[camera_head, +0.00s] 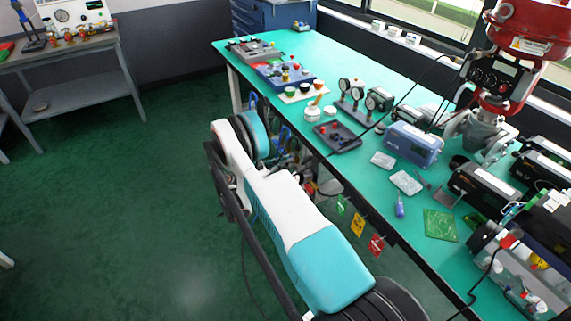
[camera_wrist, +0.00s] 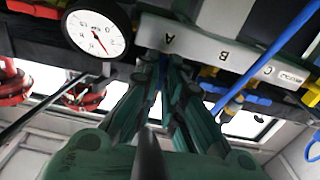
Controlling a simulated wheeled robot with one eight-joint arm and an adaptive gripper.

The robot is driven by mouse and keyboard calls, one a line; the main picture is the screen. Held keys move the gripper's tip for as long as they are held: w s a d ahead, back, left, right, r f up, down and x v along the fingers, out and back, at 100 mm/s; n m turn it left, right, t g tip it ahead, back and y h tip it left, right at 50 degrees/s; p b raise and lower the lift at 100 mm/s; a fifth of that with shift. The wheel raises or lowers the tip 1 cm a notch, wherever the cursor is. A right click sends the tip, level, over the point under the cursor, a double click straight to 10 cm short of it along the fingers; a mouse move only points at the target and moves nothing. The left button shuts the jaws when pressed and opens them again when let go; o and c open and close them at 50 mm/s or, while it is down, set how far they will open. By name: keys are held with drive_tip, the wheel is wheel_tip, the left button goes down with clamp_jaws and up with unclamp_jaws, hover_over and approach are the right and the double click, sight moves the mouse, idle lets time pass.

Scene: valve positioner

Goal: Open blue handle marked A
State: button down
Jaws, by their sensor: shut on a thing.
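In the wrist view, my gripper (camera_wrist: 168,62) points up at a grey rail (camera_wrist: 222,50) marked A, B and C. Its green fingers are closed together just below the letter A. A thin strip of the blue handle marked A (camera_wrist: 156,106) shows between the fingers, and they are shut on it. Most of this handle is hidden by the fingers. In the head view my arm covers the gripper, and blue handles (camera_head: 286,136) show beside the table's near edge.
A round white gauge (camera_wrist: 97,33) is close left of my fingers, with red fittings (camera_wrist: 88,95) below it. In the head view, the green-topped table (camera_head: 345,72) carries many instruments. Coloured tags (camera_head: 358,224) hang along its near edge.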

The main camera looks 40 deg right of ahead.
drive_tip(key=shift+m, duration=0.3)
drive_tip(key=shift+f, duration=0.1)
drive_tip(key=c, duration=1.7)
unclamp_jaws()
drive_tip(key=v, duration=1.2)
